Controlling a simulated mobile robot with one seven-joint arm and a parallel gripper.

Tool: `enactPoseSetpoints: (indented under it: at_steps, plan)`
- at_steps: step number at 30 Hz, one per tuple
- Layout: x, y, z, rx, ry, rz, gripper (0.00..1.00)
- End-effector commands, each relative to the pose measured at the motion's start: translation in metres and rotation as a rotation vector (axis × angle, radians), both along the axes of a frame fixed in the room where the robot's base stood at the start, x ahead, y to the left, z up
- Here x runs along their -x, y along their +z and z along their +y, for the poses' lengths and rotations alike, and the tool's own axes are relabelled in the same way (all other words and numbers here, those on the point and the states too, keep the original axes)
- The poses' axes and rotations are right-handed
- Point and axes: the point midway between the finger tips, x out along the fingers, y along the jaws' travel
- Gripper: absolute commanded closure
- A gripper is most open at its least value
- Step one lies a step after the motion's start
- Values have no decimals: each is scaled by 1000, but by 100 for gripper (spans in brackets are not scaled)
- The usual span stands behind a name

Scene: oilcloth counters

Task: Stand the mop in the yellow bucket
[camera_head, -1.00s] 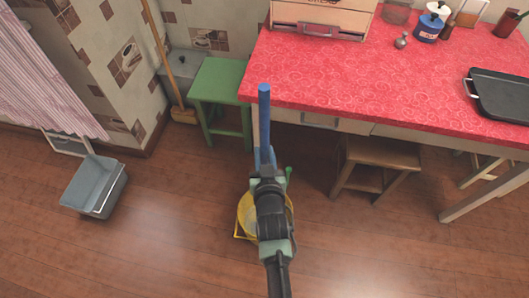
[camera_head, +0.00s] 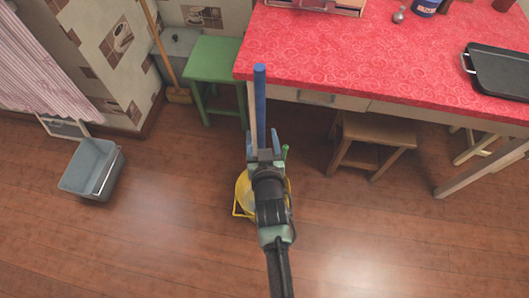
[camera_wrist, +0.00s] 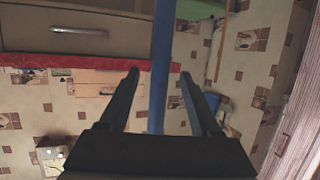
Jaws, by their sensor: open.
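The mop's blue handle (camera_head: 260,95) stands steeply up in front of the red counter; its lower end and mop head are hidden behind my arm. The yellow bucket (camera_head: 240,196) is on the floor below my gripper, mostly covered by my arm, so I cannot see how the mop sits in it. My gripper (camera_head: 263,138) is open around the handle. In the wrist view the handle (camera_wrist: 160,75) passes between my two spread fingers (camera_wrist: 159,72), with gaps on both sides.
A green stool (camera_head: 215,60) stands left of the counter (camera_head: 380,55), and a brown stool (camera_head: 375,130) is under it. A grey bin (camera_head: 92,170) sits at the left. A broom (camera_head: 160,50) leans at the wall. The near floor is clear.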

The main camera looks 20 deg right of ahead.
Motion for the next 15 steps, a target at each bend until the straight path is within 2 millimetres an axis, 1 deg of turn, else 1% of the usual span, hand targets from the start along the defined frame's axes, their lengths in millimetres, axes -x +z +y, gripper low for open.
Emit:
enactPoseSetpoints:
  at_steps: [1,9,15]
  plan:
    - [10,4,3,0,1,2,36]
    - [58,21,19,0,0,-1,36]
    - [85,30,28,1,0,-2,36]
